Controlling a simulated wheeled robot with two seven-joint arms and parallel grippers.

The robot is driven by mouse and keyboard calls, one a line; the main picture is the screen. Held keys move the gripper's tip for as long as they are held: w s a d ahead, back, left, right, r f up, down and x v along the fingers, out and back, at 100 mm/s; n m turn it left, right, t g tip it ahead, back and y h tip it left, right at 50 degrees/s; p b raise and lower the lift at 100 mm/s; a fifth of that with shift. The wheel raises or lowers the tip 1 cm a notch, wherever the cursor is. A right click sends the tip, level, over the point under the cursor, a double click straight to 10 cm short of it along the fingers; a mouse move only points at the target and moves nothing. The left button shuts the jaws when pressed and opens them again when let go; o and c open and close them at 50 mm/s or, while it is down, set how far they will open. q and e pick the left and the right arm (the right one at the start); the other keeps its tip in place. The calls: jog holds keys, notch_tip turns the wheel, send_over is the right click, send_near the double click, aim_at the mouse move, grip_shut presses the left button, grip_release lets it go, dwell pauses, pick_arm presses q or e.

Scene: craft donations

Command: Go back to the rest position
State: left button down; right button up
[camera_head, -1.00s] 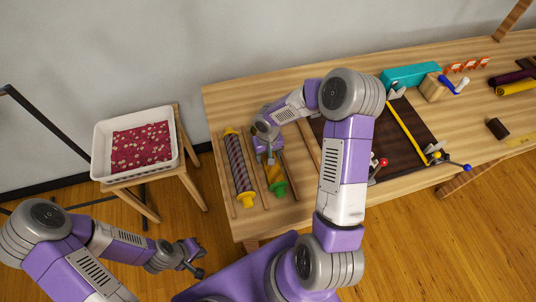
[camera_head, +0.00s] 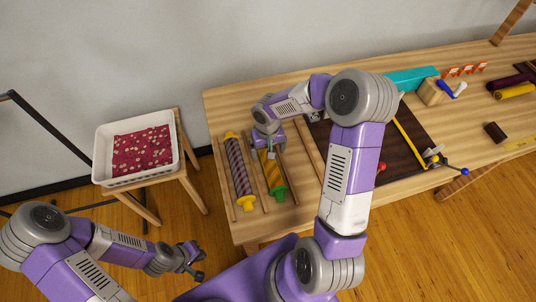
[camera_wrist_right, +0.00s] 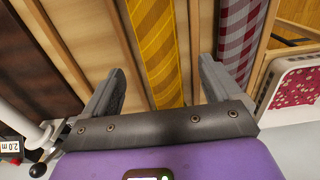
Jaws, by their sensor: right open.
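My right gripper (camera_head: 269,150) is over the near left part of the workbench, above the yellow-striped roll (camera_head: 270,174). The yellow-striped roll (camera_wrist_right: 158,50) lies beyond the fingertips. The red-and-grey checked roll (camera_head: 238,167) lies beside it, to its left in the head view. My left gripper (camera_head: 192,260) hangs over the floor at lower left, away from the bench. It holds nothing that I can see, and its jaws are too small to judge.
A white tray (camera_head: 103,155) with red patterned fabric stands on a wooden stool (camera_head: 183,179) left of the bench (camera_head: 222,107). Wooden rails separate the rolls. Floor is free between stool and bench.

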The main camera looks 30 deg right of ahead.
jog(key=shift+r, duration=0.7)
